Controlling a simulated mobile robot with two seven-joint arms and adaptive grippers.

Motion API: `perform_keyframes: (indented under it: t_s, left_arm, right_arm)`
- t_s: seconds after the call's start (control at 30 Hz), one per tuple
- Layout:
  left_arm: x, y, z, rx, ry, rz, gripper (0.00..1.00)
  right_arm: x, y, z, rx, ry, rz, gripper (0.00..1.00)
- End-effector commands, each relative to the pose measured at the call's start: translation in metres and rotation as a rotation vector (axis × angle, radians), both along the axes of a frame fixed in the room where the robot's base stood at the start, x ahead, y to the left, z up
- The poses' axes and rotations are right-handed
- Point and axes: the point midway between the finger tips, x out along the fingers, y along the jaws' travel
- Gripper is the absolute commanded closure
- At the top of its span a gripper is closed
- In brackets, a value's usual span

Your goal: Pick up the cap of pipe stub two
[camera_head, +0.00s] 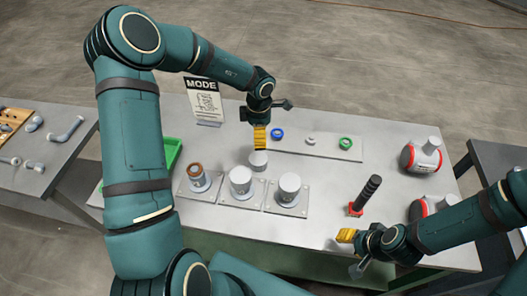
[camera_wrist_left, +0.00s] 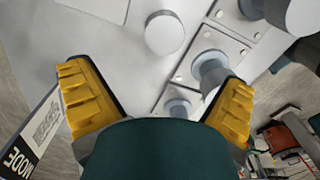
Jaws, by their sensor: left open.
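Three pipe stubs stand in a row on square plates. The left stub (camera_head: 198,177) has a brownish ring on top and looks uncapped. The middle stub (camera_head: 241,181) and right stub (camera_head: 289,189) have light grey caps on top. A loose grey cap (camera_head: 258,162) sits on the table behind the row; it also shows in the left wrist view (camera_wrist_left: 164,33). My left gripper (camera_head: 260,138) is over the table just behind this loose cap, its yellow fingers spread and empty in the wrist view (camera_wrist_left: 160,105). My right gripper (camera_head: 346,236) is at the front right, its opening unclear.
A MODE sign (camera_head: 204,100) stands at the back left. A pale strip (camera_head: 313,145) holds blue and green rings. A black-handled tool (camera_head: 368,190) on a red base stands right of the stubs, with red-and-grey parts (camera_head: 421,157) beyond. A green tray (camera_head: 172,153) lies left.

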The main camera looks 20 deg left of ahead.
Motion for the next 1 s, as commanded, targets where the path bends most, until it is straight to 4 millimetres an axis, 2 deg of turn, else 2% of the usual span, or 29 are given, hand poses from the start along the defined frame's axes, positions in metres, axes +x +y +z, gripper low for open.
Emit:
perform_keyframes:
  t_s: [0.17,0.4,0.73,1.0]
  left_arm:
    - [-0.001,-0.001,-0.024,-0.003,0.005,0.000,0.00]
    - [-0.001,-0.001,-0.068,-0.001,0.004,-0.002,0.00]
    - [-0.003,-0.001,-0.094,0.000,0.003,0.000,0.00]
    - [-0.007,-0.001,-0.131,0.000,0.003,0.000,0.00]
  right_arm:
    - [0.000,0.000,-0.004,0.000,0.000,-0.001,0.53]
    - [0.000,0.000,-0.009,-0.001,0.000,-0.002,0.53]
    - [0.000,0.000,-0.011,-0.001,-0.001,-0.003,0.53]
    - [0.000,0.000,-0.015,-0.001,-0.001,-0.004,0.53]
